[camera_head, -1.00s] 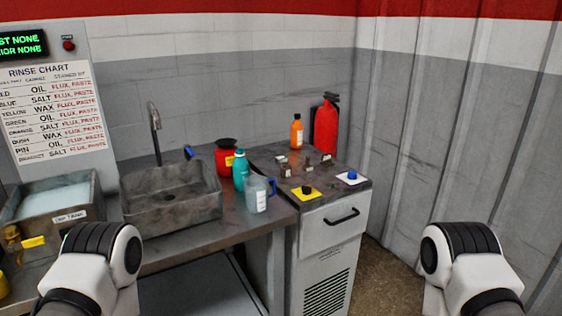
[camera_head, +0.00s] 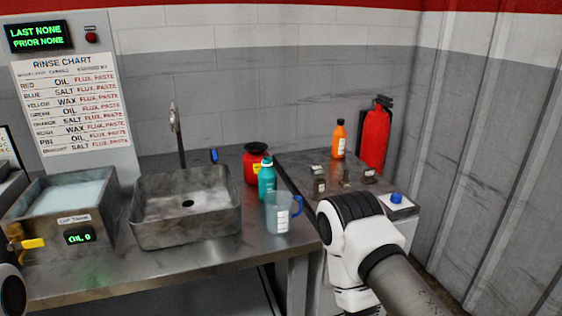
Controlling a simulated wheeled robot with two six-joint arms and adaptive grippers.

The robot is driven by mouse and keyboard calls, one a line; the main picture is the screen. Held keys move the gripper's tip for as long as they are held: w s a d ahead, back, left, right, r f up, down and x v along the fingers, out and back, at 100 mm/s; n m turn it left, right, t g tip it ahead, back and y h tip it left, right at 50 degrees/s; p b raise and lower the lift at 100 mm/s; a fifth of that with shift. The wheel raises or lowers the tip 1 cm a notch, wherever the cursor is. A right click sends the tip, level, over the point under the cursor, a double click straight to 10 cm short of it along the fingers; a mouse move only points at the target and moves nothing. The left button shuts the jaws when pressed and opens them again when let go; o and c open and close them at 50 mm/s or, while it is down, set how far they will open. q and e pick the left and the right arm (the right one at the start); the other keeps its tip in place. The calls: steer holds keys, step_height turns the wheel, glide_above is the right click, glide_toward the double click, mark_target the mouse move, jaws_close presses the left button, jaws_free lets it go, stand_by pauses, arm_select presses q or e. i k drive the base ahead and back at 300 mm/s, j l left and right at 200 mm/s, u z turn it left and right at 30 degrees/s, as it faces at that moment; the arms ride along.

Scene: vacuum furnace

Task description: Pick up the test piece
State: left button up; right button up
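Several small dark metal pieces stand on the cabinet top at the right; one small piece (camera_head: 320,185) is at the front left and another piece (camera_head: 369,177) is to the right. I cannot tell which of them is the test piece. A blue knob-like item (camera_head: 396,198) sits on a white square at the cabinet's right front. My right arm crosses in front of the cabinet and hides its front part; its gripper is not visible. Only a bit of my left arm shows at the lower left edge, and its gripper is not visible.
A metal sink (camera_head: 188,225), teal bottle (camera_head: 267,180), clear jug (camera_head: 279,212) and red container (camera_head: 254,165) are on the workbench. An orange bottle (camera_head: 339,141) and a fire extinguisher (camera_head: 375,138) stand at the back right. A tank (camera_head: 65,225) reads "OIL 0".

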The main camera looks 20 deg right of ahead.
mark_target(316, 170)
steer(key=i+l+u, duration=0.1)
steer(key=l, duration=0.5)
steer(key=i+l, duration=0.2)
steer(key=l, duration=0.35)
steer(key=i+l+u, duration=0.15)
steer(key=l, duration=0.45)
steer(key=i+l+u, duration=0.1)
steer(key=l, duration=0.5)
steer(key=i+l, duration=0.1)
steer(key=l, duration=0.5)
steer(key=i+l+u, duration=0.15)
steer(key=l, duration=0.45)
steer(key=k, duration=0.05)
